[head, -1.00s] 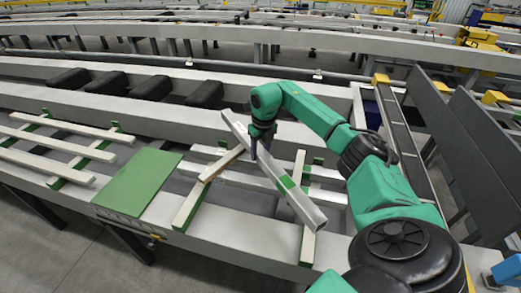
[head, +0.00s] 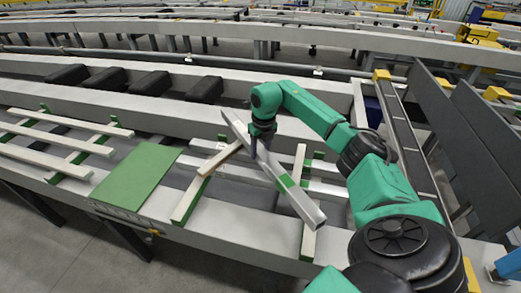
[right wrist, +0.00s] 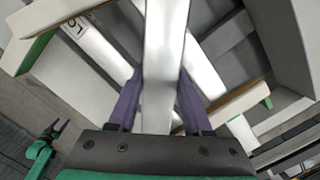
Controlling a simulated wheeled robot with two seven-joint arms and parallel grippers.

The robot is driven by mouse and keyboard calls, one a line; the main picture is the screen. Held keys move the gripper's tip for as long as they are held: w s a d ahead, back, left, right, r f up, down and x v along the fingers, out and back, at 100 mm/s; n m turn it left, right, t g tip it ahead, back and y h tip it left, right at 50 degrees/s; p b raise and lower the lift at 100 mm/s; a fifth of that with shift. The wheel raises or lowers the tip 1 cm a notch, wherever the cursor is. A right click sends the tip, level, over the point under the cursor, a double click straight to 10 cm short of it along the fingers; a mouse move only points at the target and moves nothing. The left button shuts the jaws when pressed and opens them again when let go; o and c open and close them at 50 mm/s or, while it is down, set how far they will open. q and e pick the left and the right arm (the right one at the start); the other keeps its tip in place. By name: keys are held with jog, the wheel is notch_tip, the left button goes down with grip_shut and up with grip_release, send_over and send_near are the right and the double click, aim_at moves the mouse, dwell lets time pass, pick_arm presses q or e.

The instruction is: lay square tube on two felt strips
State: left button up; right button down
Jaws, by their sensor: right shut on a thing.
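The grey square tube (head: 303,203) has a green band near its middle. It slants from upper left to lower right in the head view. My right gripper (head: 257,151) is shut on it; in the right wrist view the purple fingers (right wrist: 157,98) clasp both sides of the tube (right wrist: 166,40). Two pale strips with green sides, apparently the felt strips, lie below: a left one (head: 187,201) and a right one (head: 309,238). The tube's lower end crosses over the right strip; I cannot tell contact. A small green-and-dark shape (right wrist: 42,152), possibly my left gripper, shows at lower left.
A green mat (head: 138,177) lies left of the strips. Several pale bars (head: 55,145) rest on green-sided supports farther left. Black blocks (head: 150,84) stand behind. Tall grey panels (head: 450,120) rise at right.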

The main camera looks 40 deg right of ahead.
aim_at(263, 153)
jog(key=shift+c, duration=1.2)
grip_release()
jog(key=shift+s+f, duration=0.1)
notch_tip(263, 153, up, 15)
jog(key=s+b, duration=0.1)
jog(key=shift+s+a+f+b, duration=0.15)
jog(key=shift+s+a+b, duration=0.05)
jog(key=shift+s+b, duration=0.15)
jog(key=shift+f, duration=0.1)
